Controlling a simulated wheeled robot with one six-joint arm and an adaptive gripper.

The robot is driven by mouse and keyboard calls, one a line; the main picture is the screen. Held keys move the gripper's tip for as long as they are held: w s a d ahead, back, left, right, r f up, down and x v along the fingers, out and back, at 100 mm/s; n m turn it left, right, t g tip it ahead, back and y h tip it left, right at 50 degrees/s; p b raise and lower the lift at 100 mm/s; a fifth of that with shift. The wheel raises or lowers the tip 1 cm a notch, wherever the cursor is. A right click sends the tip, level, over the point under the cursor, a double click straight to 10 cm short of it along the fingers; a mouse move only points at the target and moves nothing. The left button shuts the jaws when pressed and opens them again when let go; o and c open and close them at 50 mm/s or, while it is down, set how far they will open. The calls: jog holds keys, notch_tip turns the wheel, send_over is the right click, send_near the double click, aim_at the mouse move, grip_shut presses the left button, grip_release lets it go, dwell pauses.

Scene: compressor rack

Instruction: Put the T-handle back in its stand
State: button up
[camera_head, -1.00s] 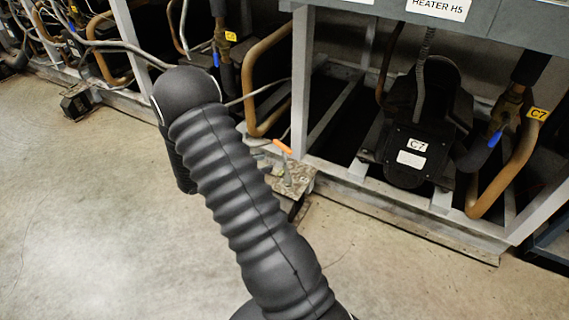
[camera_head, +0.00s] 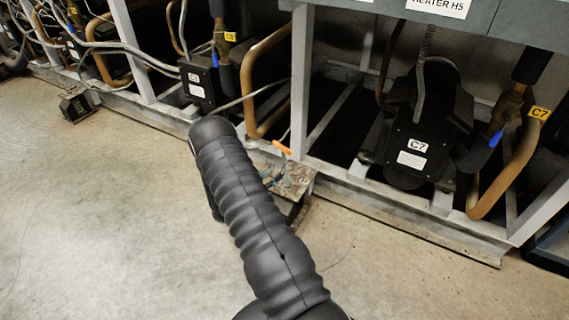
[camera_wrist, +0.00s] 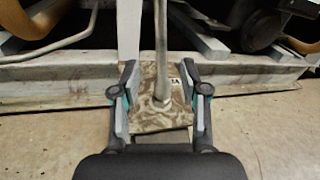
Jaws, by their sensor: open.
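A small T-handle with an orange grip (camera_head: 282,147) shows in the head view, above a mottled brown block (camera_head: 300,185) by the rack's lower rail. In the wrist view a grey upright rod (camera_wrist: 161,45) rises from a round collar on the mottled block (camera_wrist: 147,118); its top is out of frame. I take this rod for the T-handle's shaft. My gripper (camera_wrist: 160,96) is open, one finger on either side of the rod's foot, with gaps on both sides. In the head view my arm partly hides the block and most of the gripper.
The rack's white post (camera_head: 301,80) and lower rail (camera_head: 400,215) stand close behind the block. A black C7 compressor (camera_head: 408,150) and a copper pipe (camera_head: 505,175) are to the right.

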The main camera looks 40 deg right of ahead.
aim_at(285, 166)
jog(key=shift+w+d, duration=0.2)
jog(key=shift+d, duration=1.55)
jog(key=shift+w+d, duration=0.2)
jog(key=shift+d, duration=1.55)
grip_shut()
